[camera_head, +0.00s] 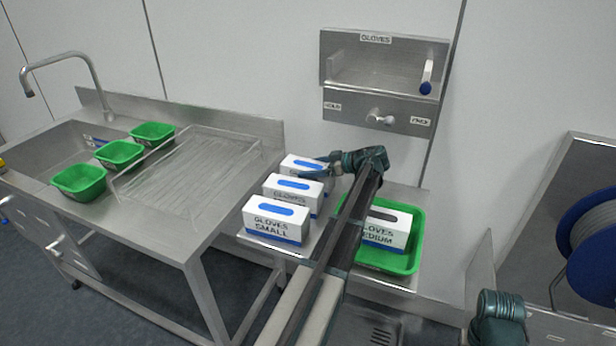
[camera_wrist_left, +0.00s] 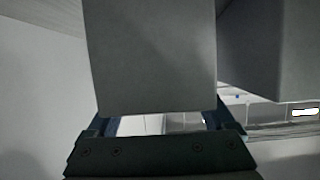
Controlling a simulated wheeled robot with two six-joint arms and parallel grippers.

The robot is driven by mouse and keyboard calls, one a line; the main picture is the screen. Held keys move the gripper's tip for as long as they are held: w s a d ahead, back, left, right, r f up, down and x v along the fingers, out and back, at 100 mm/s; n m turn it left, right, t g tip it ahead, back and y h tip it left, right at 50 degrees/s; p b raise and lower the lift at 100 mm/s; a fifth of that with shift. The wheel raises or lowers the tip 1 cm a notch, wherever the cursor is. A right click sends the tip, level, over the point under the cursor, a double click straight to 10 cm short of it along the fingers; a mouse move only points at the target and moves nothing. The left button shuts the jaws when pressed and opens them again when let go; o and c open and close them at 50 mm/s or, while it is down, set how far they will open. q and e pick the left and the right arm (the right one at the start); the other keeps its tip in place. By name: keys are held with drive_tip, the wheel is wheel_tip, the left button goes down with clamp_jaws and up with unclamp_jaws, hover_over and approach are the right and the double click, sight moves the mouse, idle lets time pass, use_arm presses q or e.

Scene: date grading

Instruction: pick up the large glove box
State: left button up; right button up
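The front one (camera_head: 275,222) reads GLOVES SMALL. The middle one (camera_head: 292,190) has lettering too blurred to read. The back one (camera_head: 300,163) has its label hidden, so I cannot read its size. My left gripper (camera_head: 316,169) is at the right end of the back box. In the left wrist view a grey box face (camera_wrist_left: 150,55) fills the space ahead, with fingers spread at its two sides; whether they press on it I cannot tell. A teal part of my right arm shows at lower right, without visible fingers.
A green tray (camera_head: 417,240) holds a GLOVES MEDIUM box (camera_head: 388,228), partly behind my left arm. A sink bench with green baskets (camera_head: 80,181) and a wire rack (camera_head: 185,168) is at left. A steel glove dispenser (camera_head: 380,75) hangs on the wall. A blue reel (camera_head: 592,235) is at right.

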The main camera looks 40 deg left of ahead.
use_arm(q)
drive_tip(key=c, duration=1)
drive_tip(key=shift+o, duration=0.2)
drive_tip(key=shift+r, duration=0.15)
